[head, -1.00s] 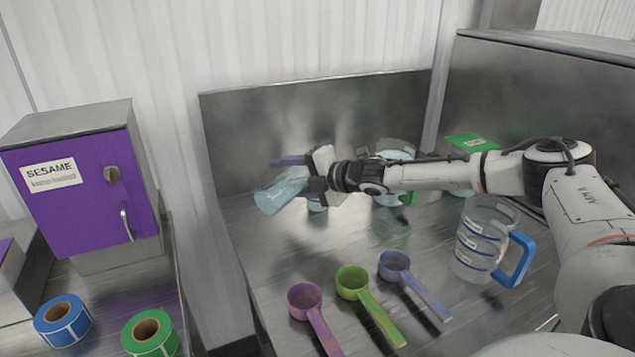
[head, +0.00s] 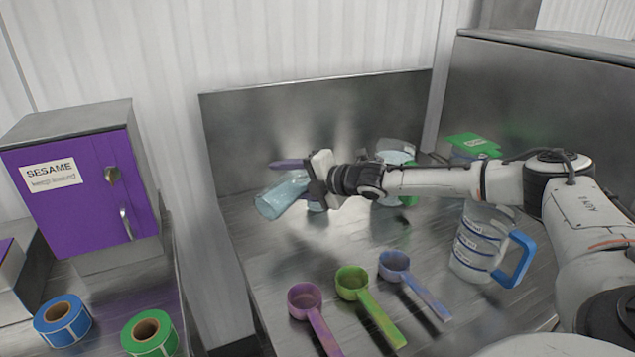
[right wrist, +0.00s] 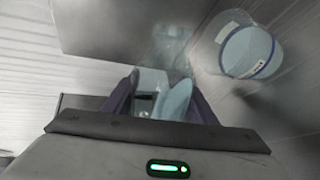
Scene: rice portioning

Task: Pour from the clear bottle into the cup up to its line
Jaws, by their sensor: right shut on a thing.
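The clear bluish bottle (head: 281,196) is tilted in the head view, its far end low and to the left. My right gripper (head: 305,178) is shut on it above the steel table. In the right wrist view the bottle (right wrist: 176,98) shows between the dark purple fingers. A clear round cup (right wrist: 246,52) with a blue line and pale blue inside stands at the upper right there, apart from the fingers. A small bluish shape shows below the gripper in the head view, mostly hidden. Whether the bottle's mouth is over anything is hidden. My left gripper is out of view.
A clear jug (head: 480,243) with blue lines and handle stands at right. A clear container (head: 397,150) and a green-lidded one (head: 473,145) stand behind my arm. Purple (head: 310,306), green (head: 356,285) and blue (head: 397,268) scoops lie in front. A purple sesame cabinet (head: 90,205) is left.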

